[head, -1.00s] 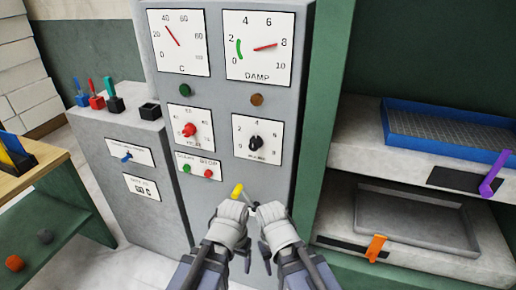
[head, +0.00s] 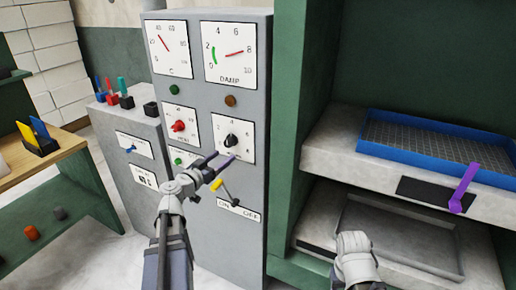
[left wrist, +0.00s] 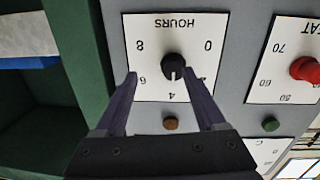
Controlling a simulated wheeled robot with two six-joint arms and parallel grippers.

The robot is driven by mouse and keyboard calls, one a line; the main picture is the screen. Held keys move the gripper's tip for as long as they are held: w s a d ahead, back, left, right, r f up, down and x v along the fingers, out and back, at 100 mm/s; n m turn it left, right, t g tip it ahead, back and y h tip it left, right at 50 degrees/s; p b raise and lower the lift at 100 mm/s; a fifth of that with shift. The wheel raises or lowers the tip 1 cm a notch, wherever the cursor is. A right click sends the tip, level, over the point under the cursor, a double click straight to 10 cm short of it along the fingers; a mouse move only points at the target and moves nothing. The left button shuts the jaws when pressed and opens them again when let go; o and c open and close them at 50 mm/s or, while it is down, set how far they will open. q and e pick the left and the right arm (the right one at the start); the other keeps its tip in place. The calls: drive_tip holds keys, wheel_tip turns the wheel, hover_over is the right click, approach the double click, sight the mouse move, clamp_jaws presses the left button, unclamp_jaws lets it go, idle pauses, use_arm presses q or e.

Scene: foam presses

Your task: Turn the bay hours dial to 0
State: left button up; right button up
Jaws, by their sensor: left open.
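The bay hours dial is a black knob (head: 231,140) on a white scale plate (head: 245,155), low on the right of the grey panel. The plate shows upside down in the left wrist view, where the knob (left wrist: 174,66) has a light mark pointing roughly toward 4. My left gripper (head: 223,160) is open in front of the dial, just below it in the head view. In the left wrist view its fingers (left wrist: 160,74) are to either side of the knob in the picture; contact is not clear. My right gripper (head: 356,258) is low at the right, fingers hidden.
A red knob (head: 179,126) is left of the dial, with a green button (head: 179,161) below it. A yellow-tipped lever (head: 216,185) sits below the dial, near my left gripper. A green-framed rack with a blue tray (head: 400,140) stands at the right.

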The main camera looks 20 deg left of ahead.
sight(227, 145)
use_arm(q)
drive_tip(key=shift+n+t+y, duration=0.3)
drive_tip(key=shift+t+y, duration=0.1)
drive_tip(key=shift+y, duration=0.2)
drive_tip(key=shift+w+a+r, duration=0.15)
drive_tip(key=shift+w+a, duration=0.05)
drive_tip(key=shift+w, duration=1.05)
drive_tip(key=shift+w+a+r, duration=0.15)
drive_tip(key=shift+w+r, duration=0.05)
drive_tip(key=shift+w, duration=1.05)
drive_tip(key=shift+w+a+r, duration=0.15)
drive_tip(key=shift+w+a, duration=0.05)
drive_tip(key=shift+w, duration=1.05)
clamp_jaws()
